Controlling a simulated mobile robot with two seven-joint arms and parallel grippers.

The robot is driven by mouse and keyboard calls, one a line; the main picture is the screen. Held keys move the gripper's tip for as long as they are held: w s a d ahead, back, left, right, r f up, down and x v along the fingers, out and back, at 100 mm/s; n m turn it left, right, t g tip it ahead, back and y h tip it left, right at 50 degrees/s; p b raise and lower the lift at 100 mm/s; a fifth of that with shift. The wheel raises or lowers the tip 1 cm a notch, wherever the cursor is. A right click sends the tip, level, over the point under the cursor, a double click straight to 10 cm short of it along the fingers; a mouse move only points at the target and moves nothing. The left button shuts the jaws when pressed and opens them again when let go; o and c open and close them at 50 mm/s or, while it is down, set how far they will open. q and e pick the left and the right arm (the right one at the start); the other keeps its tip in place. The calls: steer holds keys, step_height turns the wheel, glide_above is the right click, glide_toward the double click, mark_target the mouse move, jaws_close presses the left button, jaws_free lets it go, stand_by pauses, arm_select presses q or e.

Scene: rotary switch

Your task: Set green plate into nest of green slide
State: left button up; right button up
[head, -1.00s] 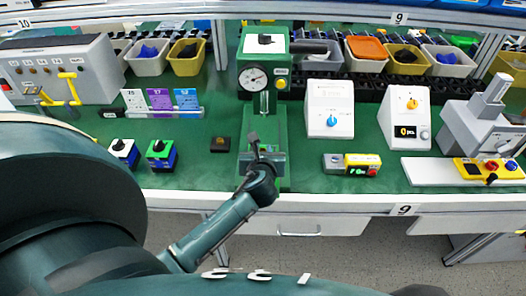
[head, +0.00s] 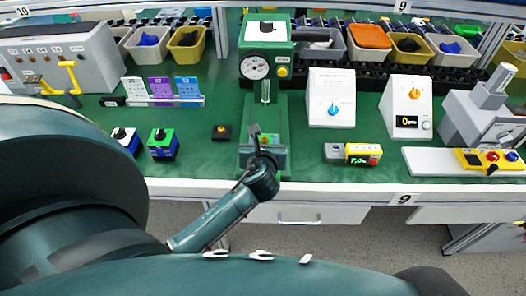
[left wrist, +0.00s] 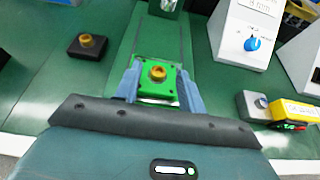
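The green plate (left wrist: 150,88), with a brass-coloured round piece in its middle, sits between the two blue-grey fingers of my left gripper (left wrist: 160,88) in the left wrist view. The fingers appear to touch its two sides. The plate is over the front part of the green slide (left wrist: 118,60); I cannot tell whether it rests in the nest, which is hidden under it. In the head view my left gripper (head: 258,142) is at the front of the green slide (head: 283,115), below the press with its round dial, and partly covers the plate (head: 273,141). My right gripper does not show.
A black box with a brass knob (head: 221,132) stands left of the slide. Two small switch blocks (head: 162,144) are farther left. A white box with a blue knob (head: 331,98) and a yellow meter (head: 363,154) stand to the right. Bins (head: 368,42) line the back.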

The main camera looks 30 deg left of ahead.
arm_select(q)
steer(key=v, duration=1)
steer(key=shift+a, duration=0.1)
